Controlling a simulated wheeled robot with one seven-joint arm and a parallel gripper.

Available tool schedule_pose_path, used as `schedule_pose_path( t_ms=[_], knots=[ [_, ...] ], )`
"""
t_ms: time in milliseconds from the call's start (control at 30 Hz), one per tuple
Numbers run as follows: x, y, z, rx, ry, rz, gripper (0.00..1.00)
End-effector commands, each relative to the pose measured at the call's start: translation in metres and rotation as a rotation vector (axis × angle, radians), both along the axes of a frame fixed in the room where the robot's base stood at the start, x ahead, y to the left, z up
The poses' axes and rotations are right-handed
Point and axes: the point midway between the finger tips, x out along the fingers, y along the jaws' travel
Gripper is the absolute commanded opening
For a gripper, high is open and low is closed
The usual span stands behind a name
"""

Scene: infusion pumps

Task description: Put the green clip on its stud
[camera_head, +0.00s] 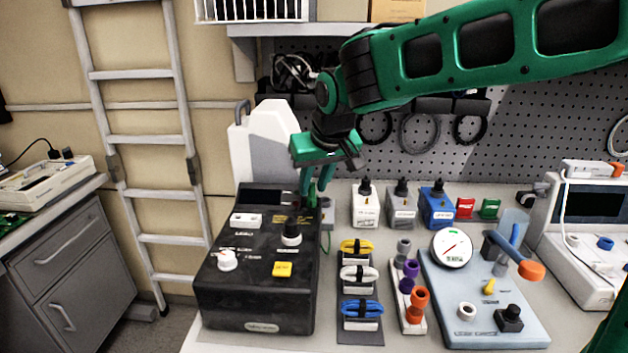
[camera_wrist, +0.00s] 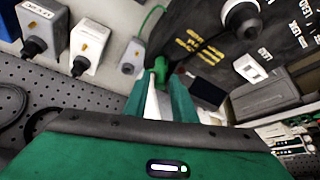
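My gripper (camera_head: 314,190) reaches down over the far right corner of the black pump (camera_head: 257,310). In the wrist view its two green fingers (camera_wrist: 160,80) are close together, with a narrow gap. The green clip (camera_wrist: 160,65) is at the fingertips and appears gripped between them. In the head view the clip is small and partly hidden by the fingers. A thin green lead (camera_wrist: 152,18) runs near a small grey box (camera_wrist: 130,58), which also shows beside the pump in the head view (camera_head: 327,212). I cannot make out the stud clearly.
White, grey and blue boxes with black knobs (camera_head: 438,207) stand at the back. Yellow, white and blue coiled leads (camera_head: 358,273) lie right of the pump. A pale blue panel with a gauge (camera_head: 485,320) is farther right. A white jug (camera_head: 265,150) stands behind the pump.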

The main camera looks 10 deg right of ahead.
Motion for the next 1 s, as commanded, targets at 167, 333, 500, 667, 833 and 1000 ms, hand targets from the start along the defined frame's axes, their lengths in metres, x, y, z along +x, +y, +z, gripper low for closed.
schedule_pose_path(
  t_ms=[167,333,500,667,833,1000],
  knots=[
    [0.0,0.0,0.0,0.0,0.0,0.0,0.17],
    [0.0,0.0,0.0,0.0,0.0,0.0,0.0],
    [0.0,0.0,0.004,0.001,-0.001,-0.001,0.0],
    [0.001,0.0,0.012,0.001,-0.002,-0.001,0.0],
    [0.001,-0.001,0.02,0.001,-0.001,-0.001,0.0],
    [0.001,-0.001,0.029,0.001,-0.001,-0.002,0.0]
  ],
)
